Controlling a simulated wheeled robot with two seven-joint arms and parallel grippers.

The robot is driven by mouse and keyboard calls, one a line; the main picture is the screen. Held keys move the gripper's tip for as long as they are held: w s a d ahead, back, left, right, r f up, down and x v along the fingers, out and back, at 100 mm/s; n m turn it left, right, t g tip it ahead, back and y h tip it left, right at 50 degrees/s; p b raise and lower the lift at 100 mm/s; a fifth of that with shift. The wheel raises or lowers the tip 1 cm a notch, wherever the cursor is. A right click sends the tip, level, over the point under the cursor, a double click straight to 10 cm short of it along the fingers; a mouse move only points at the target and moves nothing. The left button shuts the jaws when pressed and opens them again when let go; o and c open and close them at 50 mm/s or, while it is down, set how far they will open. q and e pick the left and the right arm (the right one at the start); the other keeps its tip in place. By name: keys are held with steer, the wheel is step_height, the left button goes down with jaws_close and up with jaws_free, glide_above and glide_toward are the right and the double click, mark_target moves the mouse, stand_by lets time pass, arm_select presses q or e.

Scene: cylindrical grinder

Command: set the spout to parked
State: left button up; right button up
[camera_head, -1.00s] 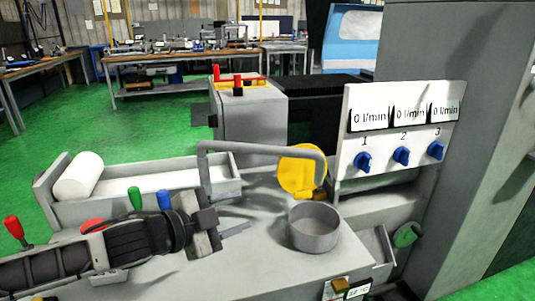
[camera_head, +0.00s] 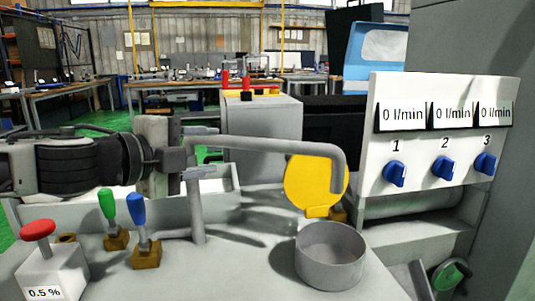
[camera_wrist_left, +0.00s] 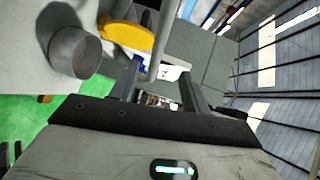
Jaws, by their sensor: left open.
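The spout (camera_head: 265,146) is a grey bent pipe. It rises from the grey bench top, runs level to the right and bends down above a round grey cup (camera_head: 330,258). My left gripper (camera_head: 196,152) comes in from the left at the spout's upper left corner. Its jaws are open, one finger above and one below the pipe. In the left wrist view the pipe (camera_wrist_left: 161,40) runs up between the spread fingers (camera_wrist_left: 160,88). I cannot tell whether a finger touches it. The right gripper is not seen.
A yellow disc (camera_head: 308,182) stands behind the spout's downturned end. A panel (camera_head: 410,152) with three blue knobs stands at the right.

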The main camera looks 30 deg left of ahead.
arm_select(q)
steer(key=p, duration=0.4)
glide_toward(258, 145)
steer(key=w, duration=0.1)
steer(key=p+x, duration=0.2)
steer(key=x, duration=0.7)
steer(key=shift+d, duration=0.1)
steer(key=shift+w+d+f, duration=0.15)
steer(key=shift+w+f, duration=0.1)
steer(key=shift+w, duration=0.4)
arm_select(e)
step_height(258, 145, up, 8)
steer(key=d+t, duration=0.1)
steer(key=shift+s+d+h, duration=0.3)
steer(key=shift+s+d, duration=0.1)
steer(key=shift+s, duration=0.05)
